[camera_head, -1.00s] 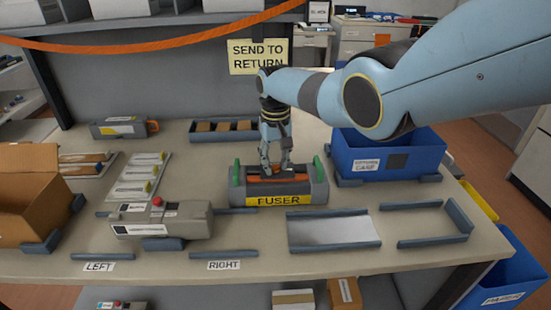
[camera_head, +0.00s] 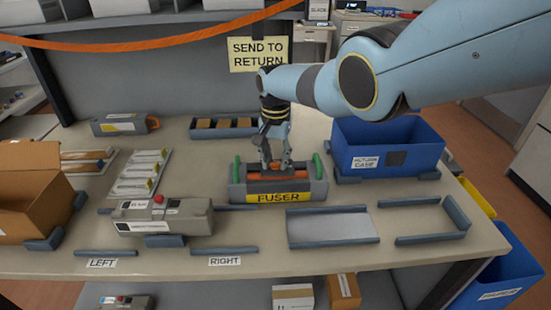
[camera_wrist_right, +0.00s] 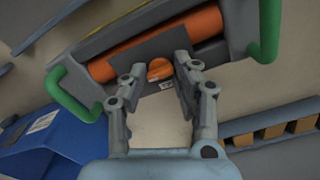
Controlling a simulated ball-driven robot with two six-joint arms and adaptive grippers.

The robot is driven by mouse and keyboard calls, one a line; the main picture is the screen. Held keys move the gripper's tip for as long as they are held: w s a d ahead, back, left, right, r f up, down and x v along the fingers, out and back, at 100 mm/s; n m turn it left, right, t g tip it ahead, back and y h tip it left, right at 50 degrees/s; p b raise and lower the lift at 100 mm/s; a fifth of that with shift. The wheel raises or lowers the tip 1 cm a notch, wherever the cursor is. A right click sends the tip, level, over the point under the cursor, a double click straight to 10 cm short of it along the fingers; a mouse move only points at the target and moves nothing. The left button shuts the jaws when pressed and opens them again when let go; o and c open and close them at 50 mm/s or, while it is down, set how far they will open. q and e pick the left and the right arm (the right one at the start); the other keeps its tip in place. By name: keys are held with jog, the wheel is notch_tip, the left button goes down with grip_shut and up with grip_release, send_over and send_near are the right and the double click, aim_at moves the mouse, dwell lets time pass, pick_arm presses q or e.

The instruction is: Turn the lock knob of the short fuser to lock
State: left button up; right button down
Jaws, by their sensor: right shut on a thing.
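The fuser (camera_head: 240,192) is a grey unit with an orange roller and a green handle at each end. It sits behind the yellow FUSER label in the middle of the table. In the right wrist view, its orange knob (camera_wrist_right: 160,69) sits beside the roller (camera_wrist_right: 195,25), on the side towards my gripper. My right gripper (camera_head: 275,165) is over the fuser's back side. In the right wrist view, the gripper (camera_wrist_right: 160,68) has its fingertips on either side of the knob and is shut on it. The knob's lock mark is not readable. My left gripper is not in view.
A blue return bin (camera_head: 388,172) stands close to the right of the fuser. A grey tray (camera_head: 222,133) with brown blocks is behind it. A grey cartridge unit (camera_head: 165,226) with a red knob stands at front left. A cardboard box (camera_head: 25,212) is at far left.

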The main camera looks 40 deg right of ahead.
jog(key=shift+w+r, duration=0.1)
dwell(0.3)
jog(key=c, duration=1.1)
grip_release()
notch_tip(320, 180, up, 12)
